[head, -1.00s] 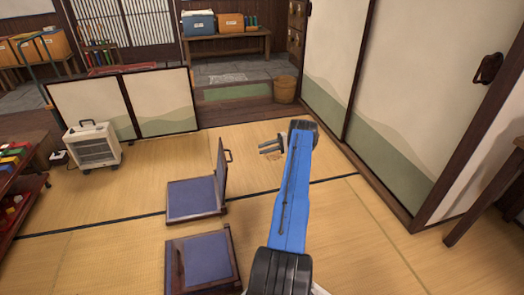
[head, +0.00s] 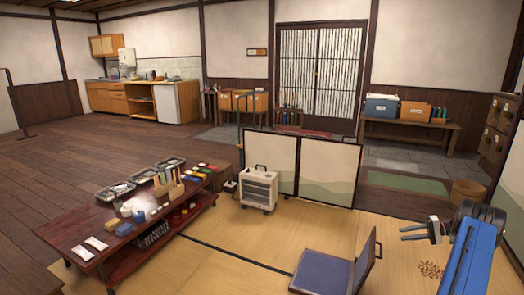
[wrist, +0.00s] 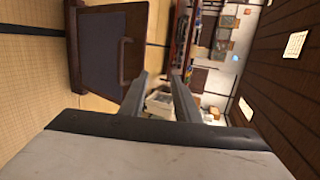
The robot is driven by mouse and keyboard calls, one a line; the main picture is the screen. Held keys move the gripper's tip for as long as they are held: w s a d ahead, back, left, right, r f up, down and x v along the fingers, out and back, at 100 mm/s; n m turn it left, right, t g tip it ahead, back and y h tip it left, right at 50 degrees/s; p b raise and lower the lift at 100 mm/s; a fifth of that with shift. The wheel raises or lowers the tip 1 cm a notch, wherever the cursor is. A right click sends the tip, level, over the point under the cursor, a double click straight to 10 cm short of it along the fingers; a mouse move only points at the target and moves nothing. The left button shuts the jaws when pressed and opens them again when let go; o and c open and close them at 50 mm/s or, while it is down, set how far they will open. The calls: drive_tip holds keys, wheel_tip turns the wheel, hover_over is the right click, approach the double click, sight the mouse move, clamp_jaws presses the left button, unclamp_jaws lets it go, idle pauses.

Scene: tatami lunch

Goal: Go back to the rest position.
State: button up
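My gripper (head: 403,233) is at the right of the head view, at the end of my blue arm. Its two fingers stand apart with nothing between them, and they point left over the tatami. In the wrist view my gripper (wrist: 159,77) also shows two separated, empty fingers. No object is held. The rest position itself is not marked by anything in view.
A legless chair with a blue cushion (head: 325,272) is left of my gripper on the tatami. A low folding screen (head: 327,170) and a white heater (head: 258,189) stand behind it. A dark red low table (head: 75,237) holds several items. Wooden floor at left is clear.

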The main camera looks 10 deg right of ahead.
drive_tip(key=w+a+r+n+g+h, duration=0.1)
drive_tip(key=w+a+r+g+h, duration=0.2)
drive_tip(key=a+r, duration=1.6)
drive_tip(key=s+a+r+n+g+h, duration=0.1)
drive_tip(key=s+a+r+h, duration=0.1)
drive_tip(key=s+a+r, duration=0.55)
drive_tip(key=s+a+r+n+g+h, duration=0.15)
drive_tip(key=a+r, duration=0.35)
drive_tip(key=a, duration=0.6)
drive_tip(key=s+a+r+h, duration=0.2)
drive_tip(key=s+a+r, duration=0.1)
drive_tip(key=s+a, duration=0.5)
drive_tip(key=s+a+r+h, duration=0.1)
drive_tip(key=s+a+r, duration=0.1)
drive_tip(key=s+a, duration=0.6)
drive_tip(key=s+a+f+n+t+h, duration=0.1)
drive_tip(key=s+f+t, duration=0.1)
drive_tip(key=s, duration=0.9)
drive_tip(key=s+a+f+n+t+h, duration=0.1)
drive_tip(key=s+a+f+t+h, duration=0.1)
drive_tip(key=s, duration=0.9)
drive_tip(key=shift+s+f, duration=0.35)
drive_tip(key=shift+f, duration=0.3)
drive_tip(key=shift+n, duration=0.25)
